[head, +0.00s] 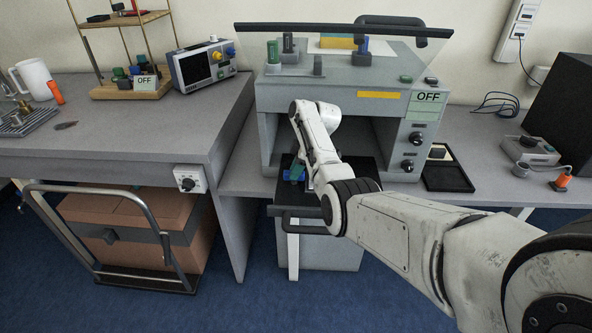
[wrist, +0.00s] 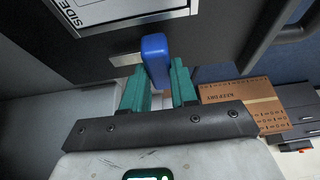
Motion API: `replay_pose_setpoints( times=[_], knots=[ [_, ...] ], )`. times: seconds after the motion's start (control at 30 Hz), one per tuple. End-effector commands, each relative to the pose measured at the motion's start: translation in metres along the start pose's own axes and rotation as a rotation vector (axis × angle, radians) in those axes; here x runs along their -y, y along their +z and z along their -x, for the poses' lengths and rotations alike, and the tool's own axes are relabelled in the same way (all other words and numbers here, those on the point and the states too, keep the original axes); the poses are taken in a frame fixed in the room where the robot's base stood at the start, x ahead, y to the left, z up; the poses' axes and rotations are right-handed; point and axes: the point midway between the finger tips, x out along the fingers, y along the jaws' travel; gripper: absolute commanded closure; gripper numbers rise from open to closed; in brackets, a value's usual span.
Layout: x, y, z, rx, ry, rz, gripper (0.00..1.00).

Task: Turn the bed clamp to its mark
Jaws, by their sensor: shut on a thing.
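The bed clamp (wrist: 154,52) shows in the wrist view as a blue rounded lever on the front of a dark bed (wrist: 100,44). My gripper (wrist: 159,82) has its two green fingers on either side of the lever's lower part and is shut on it. In the head view my gripper (head: 297,172) is low in front of the grey machine (head: 385,150), at the dark bed that sticks out of its opening. A bit of blue shows beside the green fingers there. The clamp's mark is not visible in either view.
The machine's label (head: 428,97) reads OFF, and a raised clear cover (head: 400,48) is above it. A dark bar handle (head: 298,213) is below the bed. A trolley with a cardboard box (head: 130,225) stands at the left. A black tray (head: 447,177) lies to the right.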

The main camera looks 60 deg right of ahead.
Motion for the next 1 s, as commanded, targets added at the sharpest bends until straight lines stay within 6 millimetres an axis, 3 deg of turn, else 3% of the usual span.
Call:
replay_pose_setpoints(
  times=[0.07, 0.1, 0.37, 0.67, 1.0],
  knots=[
    [0.0, -0.001, 0.0, -0.001, -0.001, 0.004, 1.0],
    [0.0, -0.001, 0.0, 0.0, -0.001, 0.004, 0.72],
    [0.0, -0.001, 0.0, 0.0, 0.0, 0.002, 0.47],
    [0.0, 0.0, 0.004, 0.0, 0.001, 0.0, 0.47],
    [-0.001, 0.0, 0.053, -0.001, 0.003, 0.001, 0.47]
  ],
)
